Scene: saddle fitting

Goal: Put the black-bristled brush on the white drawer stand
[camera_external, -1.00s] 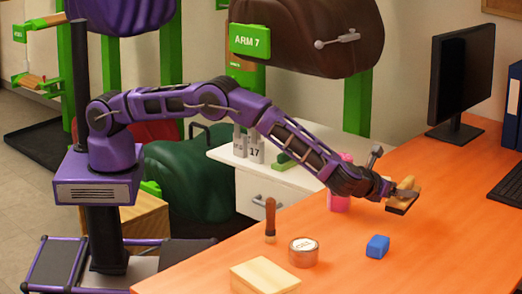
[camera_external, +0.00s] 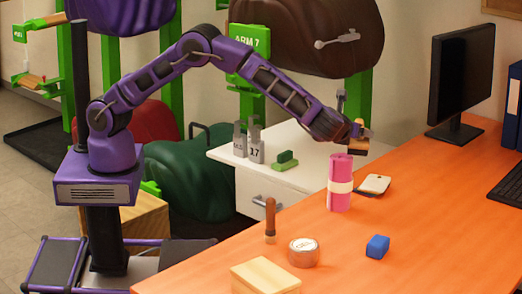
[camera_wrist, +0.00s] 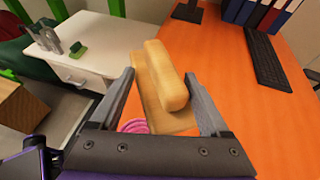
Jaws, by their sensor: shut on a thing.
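My gripper (camera_external: 352,134) is shut on the black-bristled brush (camera_external: 357,148) and holds it in the air, near the right end of the white drawer stand. In the wrist view the brush (camera_wrist: 164,85) shows its tan wooden back and rounded grip between my two fingers (camera_wrist: 159,82); its bristles are hidden there. In the external view its underside looks dark. The white drawer stand (camera_external: 318,160) stands left of the desk, and it also shows at upper left in the wrist view (camera_wrist: 95,50).
Grey metal pieces (camera_external: 250,143), one marked 17, and a green block-shaped item (camera_external: 285,160) occupy the stand's left part; its right part is clear. A pink roll (camera_external: 341,182) stands upright on the orange desk (camera_external: 410,230) beside a flat pale item (camera_external: 373,184). A brown-handled tool (camera_external: 270,220) stands nearby.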

